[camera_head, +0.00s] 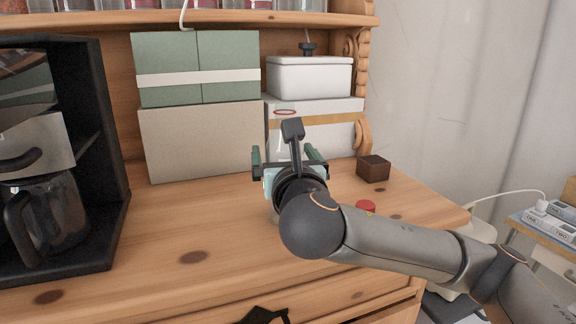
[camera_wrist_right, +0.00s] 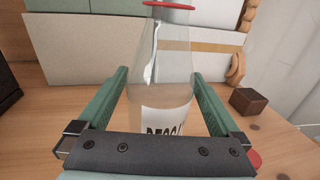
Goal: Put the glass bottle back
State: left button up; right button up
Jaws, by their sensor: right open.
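The clear glass bottle (camera_wrist_right: 165,75), with a white label and a red ring at its neck, stands upright on the wooden dresser top. In the head view its red rim (camera_head: 285,112) shows above my right gripper (camera_head: 284,157), which hides most of its body. In the right wrist view the open green fingers of my right gripper (camera_wrist_right: 160,76) lie on either side of the bottle, with visible gaps to the glass. My left gripper is not in view.
Behind stand a beige box (camera_head: 200,143) with a green box (camera_head: 195,68) on top, and a white box (camera_head: 345,107) under a lidded white container (camera_head: 312,78). A coffee machine (camera_head: 60,215) is left. A brown cube (camera_head: 373,169) and a red object (camera_head: 366,206) are right.

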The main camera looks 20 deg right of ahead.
pick_arm(q)
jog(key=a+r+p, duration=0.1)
jog(key=p, duration=0.1)
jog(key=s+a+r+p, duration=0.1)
jog(key=p, duration=0.1)
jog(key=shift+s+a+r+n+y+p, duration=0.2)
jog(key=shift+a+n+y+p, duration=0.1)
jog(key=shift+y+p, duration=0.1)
pick_arm(e)
jog(key=s+a, duration=0.2)
jog(key=s, duration=0.9)
jog(key=shift+s, duration=0.3)
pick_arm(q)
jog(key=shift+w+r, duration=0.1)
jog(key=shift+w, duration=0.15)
